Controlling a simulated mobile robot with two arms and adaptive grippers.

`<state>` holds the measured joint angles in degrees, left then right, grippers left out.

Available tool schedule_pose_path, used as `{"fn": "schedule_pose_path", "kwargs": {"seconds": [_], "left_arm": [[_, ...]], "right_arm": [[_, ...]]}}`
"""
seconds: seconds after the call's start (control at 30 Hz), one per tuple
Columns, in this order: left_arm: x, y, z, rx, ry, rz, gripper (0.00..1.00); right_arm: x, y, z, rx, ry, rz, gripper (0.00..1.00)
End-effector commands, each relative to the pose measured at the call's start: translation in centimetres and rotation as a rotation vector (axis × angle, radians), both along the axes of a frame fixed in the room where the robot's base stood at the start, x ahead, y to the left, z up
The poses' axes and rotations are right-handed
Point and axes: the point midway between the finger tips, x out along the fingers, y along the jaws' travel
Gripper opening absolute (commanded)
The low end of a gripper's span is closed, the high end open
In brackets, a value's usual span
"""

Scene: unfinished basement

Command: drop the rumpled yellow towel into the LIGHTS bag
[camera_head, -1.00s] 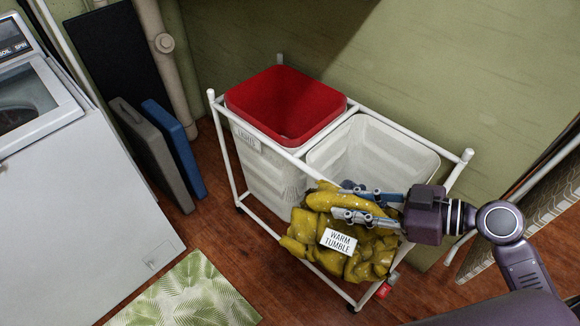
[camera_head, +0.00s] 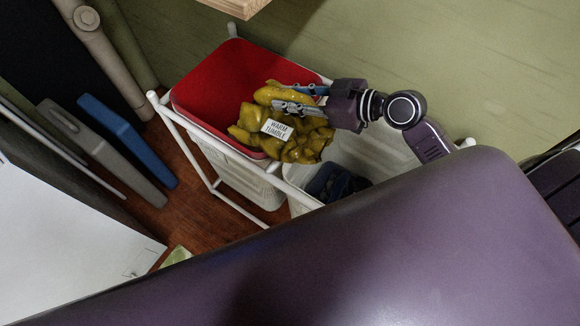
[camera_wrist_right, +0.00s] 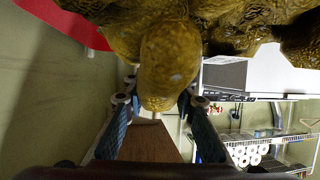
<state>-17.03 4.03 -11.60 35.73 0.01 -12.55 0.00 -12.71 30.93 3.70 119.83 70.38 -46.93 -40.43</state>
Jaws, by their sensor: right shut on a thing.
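The rumpled yellow towel (camera_head: 305,146) with its white "WARM TUMBLE" tag hangs from my right gripper (camera_head: 276,97), which is shut on it. The towel appears over the right front part of the red-lined bag (camera_head: 208,88), which bore the LIGHTS label earlier; the label cannot be read now. Some of the towel overlaps the rim and frame between the two bags, and I cannot tell how high it is above them. In the right wrist view, the towel (camera_wrist_right: 168,60) bulges between the fingers (camera_wrist_right: 158,105). My left gripper is not in view.
The white bag (camera_head: 376,155) to the right has dark cloth (camera_head: 335,184) in it. A white pipe frame (camera_head: 155,100) holds both bags. Grey (camera_head: 105,155) and blue (camera_head: 130,140) panels lean at the left. My purple body covers the foreground.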

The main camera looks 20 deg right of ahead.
Motion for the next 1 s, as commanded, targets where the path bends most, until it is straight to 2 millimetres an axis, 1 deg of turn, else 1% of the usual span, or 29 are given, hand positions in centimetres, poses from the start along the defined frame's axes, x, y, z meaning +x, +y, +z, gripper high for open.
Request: {"fn": "schedule_pose_path", "kwargs": {"seconds": [0.03,0.2,0.4,0.5,0.6,0.7,0.87,1.0], "left_arm": [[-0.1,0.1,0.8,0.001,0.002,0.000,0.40],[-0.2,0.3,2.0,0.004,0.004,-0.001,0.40],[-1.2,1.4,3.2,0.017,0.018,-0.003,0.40],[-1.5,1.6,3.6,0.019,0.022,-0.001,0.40],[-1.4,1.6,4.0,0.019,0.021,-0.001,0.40],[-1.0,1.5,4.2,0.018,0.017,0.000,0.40],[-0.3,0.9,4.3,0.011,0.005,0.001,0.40],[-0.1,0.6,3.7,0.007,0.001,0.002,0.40]], "right_arm": [[1.8,0.3,0.6,-0.002,-0.005,-0.029,0.00],[6.9,1.1,1.2,-0.003,-0.007,-0.131,0.00],[12.1,2.0,2.8,-0.003,-0.010,-0.220,0.00],[14.2,2.4,3.7,-0.003,-0.008,-0.251,0.00],[15.7,2.7,4.6,-0.002,-0.006,-0.273,0.00],[16.6,2.9,5.1,-0.001,-0.003,-0.284,0.00],[17.3,3.1,5.3,-0.001,-0.001,-0.293,0.00],[17.3,3.1,4.8,0.001,0.001,-0.295,0.00]]}}
